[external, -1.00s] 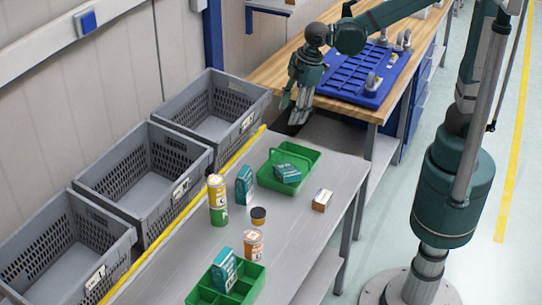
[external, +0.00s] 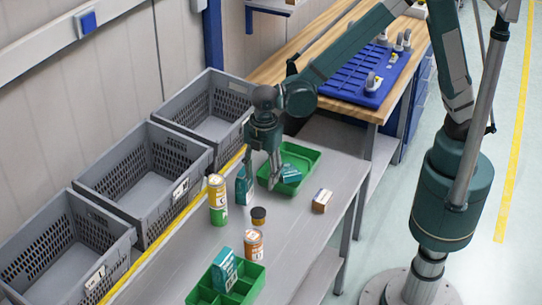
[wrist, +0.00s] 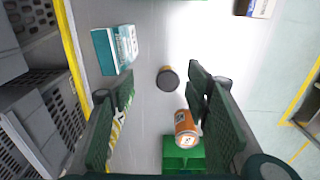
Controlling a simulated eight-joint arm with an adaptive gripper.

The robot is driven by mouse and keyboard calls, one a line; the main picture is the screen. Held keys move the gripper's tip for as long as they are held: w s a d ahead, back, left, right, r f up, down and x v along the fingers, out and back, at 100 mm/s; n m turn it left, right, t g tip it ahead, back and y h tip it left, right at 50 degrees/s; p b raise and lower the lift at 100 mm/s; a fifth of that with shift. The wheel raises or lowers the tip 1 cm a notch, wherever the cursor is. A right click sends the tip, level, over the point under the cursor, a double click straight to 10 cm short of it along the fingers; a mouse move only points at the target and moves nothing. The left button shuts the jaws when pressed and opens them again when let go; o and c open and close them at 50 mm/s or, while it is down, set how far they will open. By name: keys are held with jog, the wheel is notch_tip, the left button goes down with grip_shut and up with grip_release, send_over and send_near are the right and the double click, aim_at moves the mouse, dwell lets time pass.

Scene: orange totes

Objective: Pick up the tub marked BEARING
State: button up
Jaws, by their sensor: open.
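No marking reads clearly as BEARING. A small dark-lidded tub with a yellow band (external: 258,216) stands on the grey table, and an orange-and-white tub with a label (external: 254,243) stands in front of it. In the wrist view the dark-lidded tub (wrist: 168,80) shows between my fingers, nearer their tips, and the orange tub (wrist: 185,128) lies lower, beside the right finger. My gripper (external: 263,173) is open and empty, pointing down above the table, behind the dark-lidded tub and near a teal box. It also shows in the wrist view (wrist: 160,75).
A teal box (external: 243,187) and a green-and-yellow can (external: 217,200) stand left of the tubs. A green tray (external: 312,157) holding another teal box is behind; a divided green tray (external: 252,284) is in front. A small carton (external: 322,201) stands right. Grey crates (external: 145,180) line the left.

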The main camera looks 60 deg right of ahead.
jog(key=n, duration=0.2)
send_over(258, 211)
notch_tip(258, 211, down, 5)
jog(key=shift+r, duration=0.1)
jog(key=shift+f, duration=1.3)
jog(key=shift+f, duration=0.15)
jog(key=shift+s+f+b, duration=0.1)
jog(key=shift+f+b, duration=0.2)
jog(key=shift+f, duration=2.15)
jog(key=c, duration=0.9)
